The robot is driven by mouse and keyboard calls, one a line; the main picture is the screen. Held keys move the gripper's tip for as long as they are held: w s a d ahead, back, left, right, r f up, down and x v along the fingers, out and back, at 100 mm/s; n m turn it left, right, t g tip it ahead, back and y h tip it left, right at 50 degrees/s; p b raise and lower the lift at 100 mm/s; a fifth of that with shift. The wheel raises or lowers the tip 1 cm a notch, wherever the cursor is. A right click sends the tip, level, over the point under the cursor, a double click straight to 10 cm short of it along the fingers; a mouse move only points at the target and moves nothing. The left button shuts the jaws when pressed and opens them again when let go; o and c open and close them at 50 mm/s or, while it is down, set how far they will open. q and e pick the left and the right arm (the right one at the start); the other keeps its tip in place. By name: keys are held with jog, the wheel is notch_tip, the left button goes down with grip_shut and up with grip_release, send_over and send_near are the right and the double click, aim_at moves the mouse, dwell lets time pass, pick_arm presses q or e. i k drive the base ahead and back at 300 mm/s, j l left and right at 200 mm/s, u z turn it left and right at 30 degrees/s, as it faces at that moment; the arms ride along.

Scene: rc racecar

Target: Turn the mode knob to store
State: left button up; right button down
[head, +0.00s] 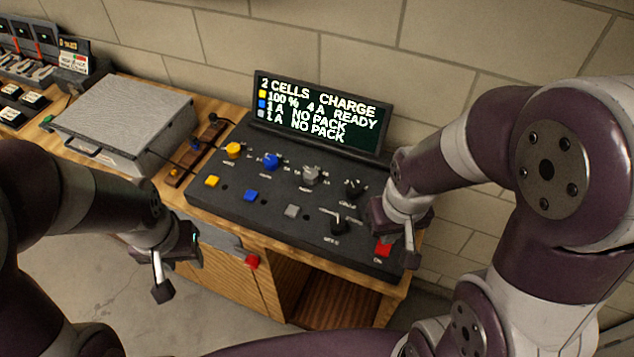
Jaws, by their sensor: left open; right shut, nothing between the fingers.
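The dark control panel (235,190) stands on the wooden bench. A black lever-like knob (339,225) sits at its lower right, and another black knob (354,187) is above it. The small labels are too blurred to tell surely which is the mode knob. The display (318,110) reads "2 CELLS CHARGE", with "100% 4A READY" and two "NO PACK" lines. My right gripper (411,258) is shut and empty, over the panel's right end, right of the black knobs. My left gripper (176,270) is open and empty, in front of the bench at the left.
Yellow (233,150), blue (271,160) and grey (311,175) knobs line the panel, with square buttons below. A red button (383,248) is close to my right gripper. A grey metal case (120,115) stands left. A brick wall is behind.

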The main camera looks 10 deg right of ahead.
aim_at(338, 225)
jog(key=i+j+z, duration=0.1)
jog(key=z, duration=0.3)
jog(key=i+j+z, duration=0.1)
jog(key=z, duration=0.3)
jog(key=j+z, duration=0.1)
jog(key=z, duration=0.3)
jog(key=i+j+z, duration=0.1)
jog(key=z, duration=0.3)
jog(key=j, duration=0.1)
